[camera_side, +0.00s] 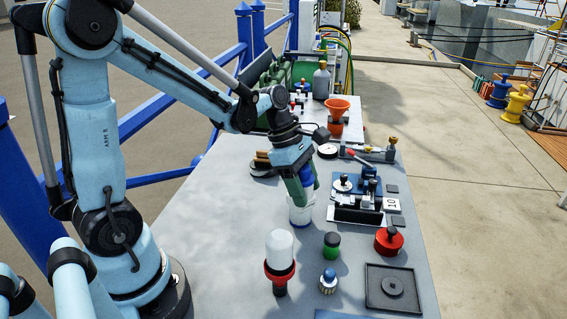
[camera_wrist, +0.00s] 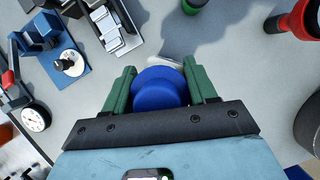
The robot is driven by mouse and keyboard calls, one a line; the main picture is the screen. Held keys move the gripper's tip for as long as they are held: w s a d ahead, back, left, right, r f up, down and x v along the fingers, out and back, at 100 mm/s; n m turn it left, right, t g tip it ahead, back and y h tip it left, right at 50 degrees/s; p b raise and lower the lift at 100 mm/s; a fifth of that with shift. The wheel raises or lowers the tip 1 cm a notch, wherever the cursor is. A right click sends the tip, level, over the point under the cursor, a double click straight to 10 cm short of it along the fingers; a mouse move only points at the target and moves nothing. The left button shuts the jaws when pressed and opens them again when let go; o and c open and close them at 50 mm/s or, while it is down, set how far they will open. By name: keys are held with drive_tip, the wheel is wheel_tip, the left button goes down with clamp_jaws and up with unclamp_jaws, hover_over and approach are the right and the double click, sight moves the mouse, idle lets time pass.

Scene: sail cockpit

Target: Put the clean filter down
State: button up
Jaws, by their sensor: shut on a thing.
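My gripper (camera_side: 300,195) has green fingers, which also show in the wrist view (camera_wrist: 160,90). They are closed on the two sides of a round blue-topped thing (camera_wrist: 160,88), which I take to be the clean filter; its blue part (camera_side: 306,174) shows between the fingers in the side view. Directly below the fingers is a white cylinder (camera_side: 300,216) with a blue band, low at the grey tabletop. I cannot tell whether it is the filter's lower body or a separate cup, nor whether it touches the table. The fingers hide part of it.
A blue-based fixture (camera_side: 357,186) is right. The left tabletop (camera_side: 215,225) is clear.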

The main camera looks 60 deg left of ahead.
sight(305, 168)
drive_tip(key=shift+r, duration=0.45)
wheel_tip(305, 168, up, 4)
drive_tip(key=shift+f, duration=0.2)
drive_tip(key=s+d+r, duration=0.6)
drive_tip(key=d, duration=0.4)
drive_tip(key=s+a+n+t+y, duration=0.25)
drive_tip(key=s+a+n, duration=0.25)
drive_tip(key=a+n, duration=0.55)
drive_tip(key=a+f+m, duration=0.1)
drive_tip(key=a+f, duration=0.9)
drive_tip(key=a, duration=0.2)
drive_tip(key=shift+a+f, duration=0.15)
drive_tip(key=shift+a, duration=0.15)
drive_tip(key=shift+m, duration=0.25)
